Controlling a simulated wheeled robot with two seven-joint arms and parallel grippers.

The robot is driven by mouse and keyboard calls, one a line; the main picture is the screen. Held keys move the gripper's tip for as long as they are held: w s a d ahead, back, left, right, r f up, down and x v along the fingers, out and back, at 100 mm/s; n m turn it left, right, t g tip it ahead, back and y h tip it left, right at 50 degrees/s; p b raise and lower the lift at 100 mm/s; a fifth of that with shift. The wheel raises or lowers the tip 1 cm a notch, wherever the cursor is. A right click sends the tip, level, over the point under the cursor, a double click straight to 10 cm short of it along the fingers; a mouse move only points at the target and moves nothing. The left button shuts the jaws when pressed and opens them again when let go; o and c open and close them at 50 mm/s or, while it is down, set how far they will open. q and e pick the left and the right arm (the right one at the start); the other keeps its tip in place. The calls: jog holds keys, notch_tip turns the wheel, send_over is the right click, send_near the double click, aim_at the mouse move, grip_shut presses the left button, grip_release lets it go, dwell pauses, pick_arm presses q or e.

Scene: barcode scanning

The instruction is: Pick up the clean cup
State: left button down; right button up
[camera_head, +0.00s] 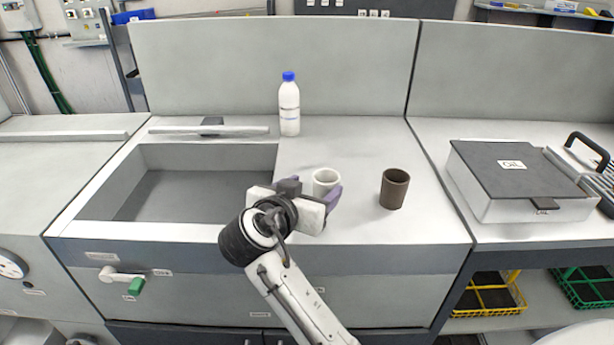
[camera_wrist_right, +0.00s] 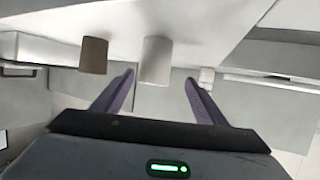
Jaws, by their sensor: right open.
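A white cup (camera_head: 325,180) stands upright on the counter, light and clean-looking. A dark brown cup (camera_head: 394,188) stands upright to its right. My right gripper (camera_head: 315,190) is open at the white cup, with a purple finger showing on either side of it in the head view; its wrist hides part of the near side. In the right wrist view, which looks upside down, the white cup (camera_wrist_right: 155,60) appears between the spread fingertips (camera_wrist_right: 160,79), with no clear contact. The brown cup (camera_wrist_right: 93,55) is outside the left finger there. My left gripper is not in view.
A white bottle with a blue cap (camera_head: 289,105) stands behind the cups. A sunken sink basin (camera_head: 195,195) lies to the left. A dark-lidded box (camera_head: 510,170) sits on the right counter. The counter right of the brown cup is clear.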

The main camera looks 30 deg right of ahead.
aim_at(329, 180)
jog(key=x, duration=0.3)
jog(key=shift+s+d+r, duration=0.1)
jog(key=shift+s+d, duration=0.05)
jog(key=shift+d, duration=0.5)
jog(key=p+x, duration=0.1)
jog(key=x, duration=0.4)
jog(key=shift+d+f, duration=0.1)
jog(key=shift+f, duration=0.15)
jog(key=shift+d+f, duration=0.15)
jog(key=c, duration=1.1)
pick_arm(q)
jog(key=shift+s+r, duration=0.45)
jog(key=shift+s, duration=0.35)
